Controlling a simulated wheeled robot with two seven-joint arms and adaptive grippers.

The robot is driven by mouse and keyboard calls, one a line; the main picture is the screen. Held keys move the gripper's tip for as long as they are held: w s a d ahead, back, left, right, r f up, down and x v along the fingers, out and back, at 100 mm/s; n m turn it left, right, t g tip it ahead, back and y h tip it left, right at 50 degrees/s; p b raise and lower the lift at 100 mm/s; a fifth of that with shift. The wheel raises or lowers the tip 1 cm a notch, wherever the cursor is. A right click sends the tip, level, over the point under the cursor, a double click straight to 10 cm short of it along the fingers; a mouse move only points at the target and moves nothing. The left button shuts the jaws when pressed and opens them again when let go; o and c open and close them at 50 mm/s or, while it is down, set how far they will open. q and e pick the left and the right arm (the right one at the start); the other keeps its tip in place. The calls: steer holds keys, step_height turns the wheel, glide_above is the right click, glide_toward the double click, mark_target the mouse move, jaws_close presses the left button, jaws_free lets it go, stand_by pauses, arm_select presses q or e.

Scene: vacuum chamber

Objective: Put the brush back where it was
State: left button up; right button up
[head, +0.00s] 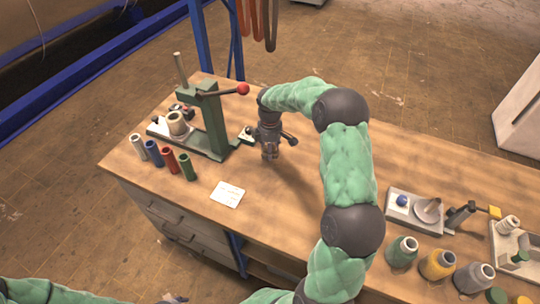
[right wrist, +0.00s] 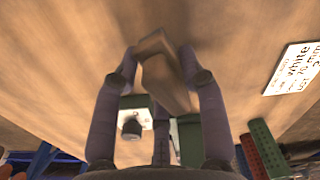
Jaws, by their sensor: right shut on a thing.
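My right gripper (head: 270,150) points down over the workbench (head: 300,185), just right of the green press. In the right wrist view its fingers (right wrist: 160,62) are shut on a wooden, block-like piece, which I take to be the brush (right wrist: 165,75). Its bristles cannot be made out, and in the head view it is mostly hidden by the gripper. Whether it touches the bench top is unclear. My left gripper is not in view; only green parts of my arm show at the lower left of the head view.
The green press (head: 213,120) with a red-knobbed lever stands at left. Several coloured tubes (head: 170,160) stand before it, near a white label card (head: 227,194). A tray (head: 420,210) and several spools (head: 438,264) are at right.

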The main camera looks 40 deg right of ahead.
steer(key=shift+w+f+b, duration=0.1)
steer(key=shift+f+b, duration=0.45)
steer(key=shift+f, duration=1.05)
steer(key=shift+f, duration=0.15)
steer(key=o, duration=1.2)
step_height(320, 180, up, 11)
steer(key=p, duration=0.3)
steer(key=shift+r, duration=0.65)
